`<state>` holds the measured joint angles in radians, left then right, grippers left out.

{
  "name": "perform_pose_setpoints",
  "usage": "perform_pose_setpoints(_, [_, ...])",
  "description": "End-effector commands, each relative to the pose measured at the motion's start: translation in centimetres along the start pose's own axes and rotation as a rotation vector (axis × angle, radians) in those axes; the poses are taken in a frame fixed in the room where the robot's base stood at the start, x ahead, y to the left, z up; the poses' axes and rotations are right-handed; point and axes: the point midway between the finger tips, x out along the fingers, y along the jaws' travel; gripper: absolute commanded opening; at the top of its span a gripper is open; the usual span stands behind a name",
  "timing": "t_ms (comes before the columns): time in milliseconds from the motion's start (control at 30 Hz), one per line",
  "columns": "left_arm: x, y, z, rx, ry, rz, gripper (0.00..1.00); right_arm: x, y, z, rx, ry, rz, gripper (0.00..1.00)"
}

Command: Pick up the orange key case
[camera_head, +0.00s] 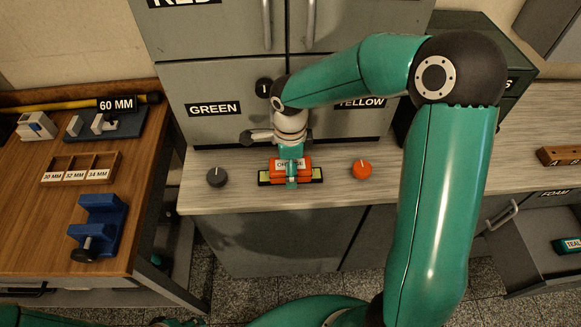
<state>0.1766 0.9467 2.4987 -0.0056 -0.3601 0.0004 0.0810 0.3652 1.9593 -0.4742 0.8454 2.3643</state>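The orange key case (304,175) has a white label, partly covered, and sits on a dark, narrow tray with yellow-green ends (317,175) on the grey wooden counter. My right arm reaches in from the right and bends down over the case. My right gripper (291,170) is at the case, with one teal finger in front of its near side and teal parts above its far side. The view does not show whether the fingers press on it.
A dark knob (217,177) and an orange knob (361,169) flank the tray. Grey cabinets (215,60) stand close behind. The wooden bench (40,225) at left holds a blue clamp (97,228) and a slotted box (82,167). An open drawer (530,255) is at right.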

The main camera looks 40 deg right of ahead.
Motion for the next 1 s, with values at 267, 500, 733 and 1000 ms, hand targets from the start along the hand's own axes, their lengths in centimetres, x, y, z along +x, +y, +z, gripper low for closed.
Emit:
perform_pose_setpoints(267, [0.01, 0.0, 0.0, 0.0, 0.0, 0.0, 0.4, 0.06, 0.0, 0.0, 0.0, 0.0, 0.0, 0.72])
perform_pose_setpoints(500, [0.01, 0.0, 0.0, 0.0, 0.0, 0.0, 0.4, 0.04, -0.01, 0.02, 0.0, 0.0, 0.0, 0.32])
perform_pose_setpoints(733, [0.0, 0.0, 0.0, 0.0, 0.0, 0.0, 0.4, 0.0, -0.02, 0.05, -0.001, 0.0, -0.001, 0.13])
perform_pose_setpoints(1000, [0.26, -0.09, 0.0, 0.0, 0.0, 0.0, 0.4, -0.28, 0.09, 0.18, -0.001, 0.0, -0.001, 0.13])
